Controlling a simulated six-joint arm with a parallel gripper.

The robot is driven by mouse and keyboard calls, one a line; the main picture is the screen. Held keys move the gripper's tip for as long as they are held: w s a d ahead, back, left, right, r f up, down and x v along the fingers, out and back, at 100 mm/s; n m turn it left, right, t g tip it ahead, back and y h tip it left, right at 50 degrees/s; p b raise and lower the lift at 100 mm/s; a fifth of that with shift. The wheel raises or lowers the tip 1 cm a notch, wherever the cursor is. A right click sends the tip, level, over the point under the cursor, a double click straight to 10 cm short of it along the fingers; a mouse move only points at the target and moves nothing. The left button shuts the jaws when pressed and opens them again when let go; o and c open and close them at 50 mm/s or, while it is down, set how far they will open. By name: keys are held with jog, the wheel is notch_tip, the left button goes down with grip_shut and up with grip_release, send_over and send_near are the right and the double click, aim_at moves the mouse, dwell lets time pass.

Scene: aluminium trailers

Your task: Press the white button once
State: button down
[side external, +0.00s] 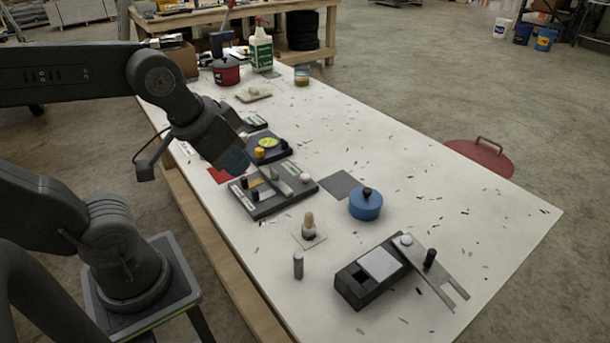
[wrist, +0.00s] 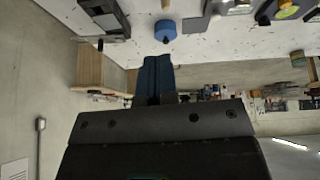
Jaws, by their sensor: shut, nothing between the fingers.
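Several small white round pieces could be the white button; I cannot tell which. One white knob (side external: 305,178) is at the right end of a dark grey panel (side external: 268,207) with a slider bar and a yellow patch. A whitish dome (side external: 254,91) sits on a beige base further back. Another white cap (side external: 407,240) is on the black box at the front. My gripper (side external: 235,162) is above the table's left side, beside the dark panels, and hides part of what lies behind it. In the wrist view its blue fingers (wrist: 157,75) are together and empty.
A blue lidded pot (side external: 365,204), a peg on a small plate (side external: 309,228) and a grey cylinder (side external: 298,265) stand near the front. A red pot (side external: 226,71) and spray bottle (side external: 261,48) stand at the back. The table's right side is mostly clear.

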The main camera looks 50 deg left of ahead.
jog(key=w+d+n+h, duration=0.1)
jog(key=w+n+h, duration=0.1)
jog(key=w+n, duration=0.3)
jog(key=n+t+h, duration=0.1)
jog(key=n+t, duration=0.2)
jog(key=n, duration=1.4)
send_over(305, 177)
notch_tip(305, 177, down, 10)
jog(key=shift+a+r, duration=0.1)
jog(key=shift+a, duration=0.05)
jog(key=shift+f, duration=4.4)
jog(key=shift+f, duration=0.1)
jog(key=shift+f, duration=0.3)
